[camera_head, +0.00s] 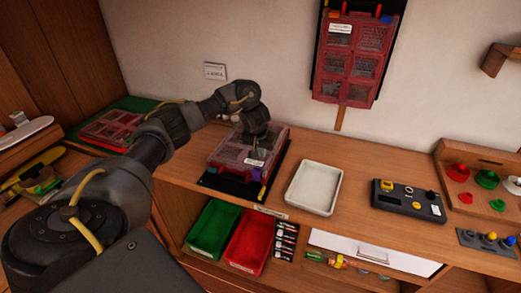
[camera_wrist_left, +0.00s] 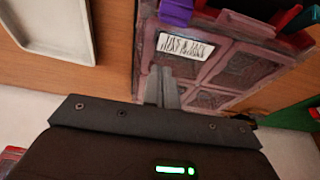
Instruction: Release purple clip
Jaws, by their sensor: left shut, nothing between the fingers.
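A red-framed box with clear compartments (camera_head: 225,158) lies on a black base on the bench. A purple clip (camera_head: 256,174) sits at its front edge, near the right corner. In the left wrist view the purple clip (camera_wrist_left: 176,11) is at the top edge, beside a white label on the lid. My left gripper (camera_head: 256,153) is above the lid, behind the purple clip. In the wrist view its fingers (camera_wrist_left: 162,86) are shut and empty, apart from the clip. I cannot tell their height over the lid. My right gripper is not in view.
An empty white tray (camera_head: 291,189) stands to the right of the box. Green (camera_head: 211,228) and red (camera_head: 247,240) bins sit below the front edge. A similar box (camera_head: 345,60) hangs on the wall, and another (camera_head: 108,130) lies at the left. A button panel (camera_head: 408,201) stands farther right.

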